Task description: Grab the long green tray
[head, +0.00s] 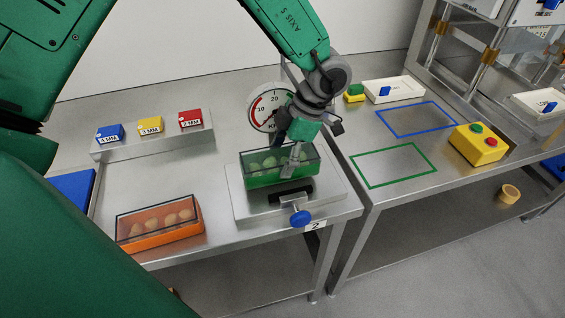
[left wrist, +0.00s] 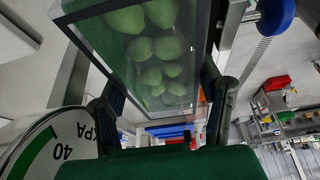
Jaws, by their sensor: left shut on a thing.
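The long green tray (head: 262,180) has clear upper walls with a dark rim and holds several round green pasta pieces. It sits on the metal platform of the press with the round gauge. My left gripper (head: 291,160) reaches down from above and is shut on the tray. In the left wrist view the tray (left wrist: 150,50) lies between the two dark fingers of my left gripper (left wrist: 165,105). Whether the tray still touches the platform is hard to tell. My right gripper is not in view.
An orange tray (head: 160,228) stands to the left on the same table. The gauge (head: 268,108) is close behind my gripper, and a blue knob (head: 300,218) sticks out in front. Green (head: 432,170) and blue (head: 450,120) outlines mark bare areas on the right table, beside a yellow button box (head: 478,144).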

